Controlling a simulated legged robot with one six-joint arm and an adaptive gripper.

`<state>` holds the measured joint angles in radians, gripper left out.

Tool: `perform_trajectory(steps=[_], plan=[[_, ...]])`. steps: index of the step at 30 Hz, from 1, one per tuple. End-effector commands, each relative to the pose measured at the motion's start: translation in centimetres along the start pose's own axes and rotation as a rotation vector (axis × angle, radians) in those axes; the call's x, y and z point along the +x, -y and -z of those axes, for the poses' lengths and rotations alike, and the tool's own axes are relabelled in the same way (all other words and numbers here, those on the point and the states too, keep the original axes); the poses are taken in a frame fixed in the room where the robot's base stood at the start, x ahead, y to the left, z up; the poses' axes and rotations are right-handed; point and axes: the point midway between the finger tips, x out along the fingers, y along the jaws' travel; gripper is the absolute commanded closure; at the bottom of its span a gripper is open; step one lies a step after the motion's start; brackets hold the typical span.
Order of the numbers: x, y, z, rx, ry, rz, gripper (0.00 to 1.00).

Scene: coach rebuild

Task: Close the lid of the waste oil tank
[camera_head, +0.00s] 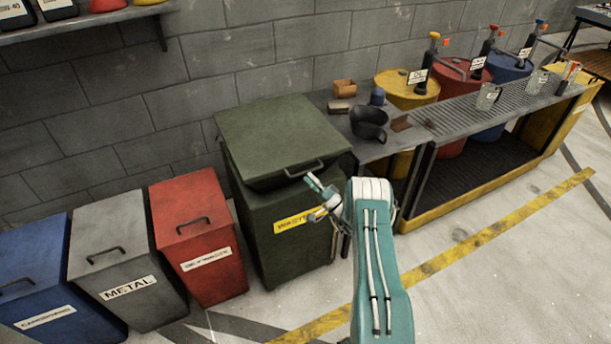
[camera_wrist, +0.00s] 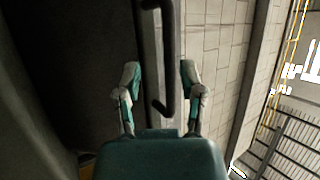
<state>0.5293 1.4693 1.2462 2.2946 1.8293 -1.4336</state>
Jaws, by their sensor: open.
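The dark green waste oil tank (camera_head: 285,248) stands against the wall, with a yellow label on its front. Its flat green lid (camera_head: 278,136) lies over the top and overhangs the body a little. A dark band shows under the lid's front edge; I cannot tell whether the lid is fully down. A dark bar handle (camera_head: 305,168) is on the lid's front edge. My gripper (camera_head: 316,199) is open just in front of and below the handle. In the wrist view the handle (camera_wrist: 167,55) runs between the spread fingers (camera_wrist: 160,85); contact is not clear.
Red (camera_head: 200,245), grey METAL (camera_head: 125,265) and blue (camera_head: 38,280) bins stand left of the tank. A grey bench (camera_head: 375,150) with a dark jug (camera_head: 368,122) adjoins it on the right. Drums with pumps stand further right. The floor in front is clear.

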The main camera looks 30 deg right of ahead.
Motion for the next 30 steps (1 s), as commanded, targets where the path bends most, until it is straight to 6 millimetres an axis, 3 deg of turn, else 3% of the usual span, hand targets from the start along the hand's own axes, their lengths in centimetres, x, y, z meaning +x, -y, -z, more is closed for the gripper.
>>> perform_trajectory(steps=[6,13,18,30], plan=[[-4.8,-0.2,0.1,0.003,-0.004,-0.004,0.49],[-8.7,-0.3,0.0,0.003,-0.002,-0.004,0.49],[-9.8,-0.3,0.0,0.003,0.000,-0.004,0.49],[-9.8,-0.3,0.0,0.003,0.000,-0.003,0.49]])
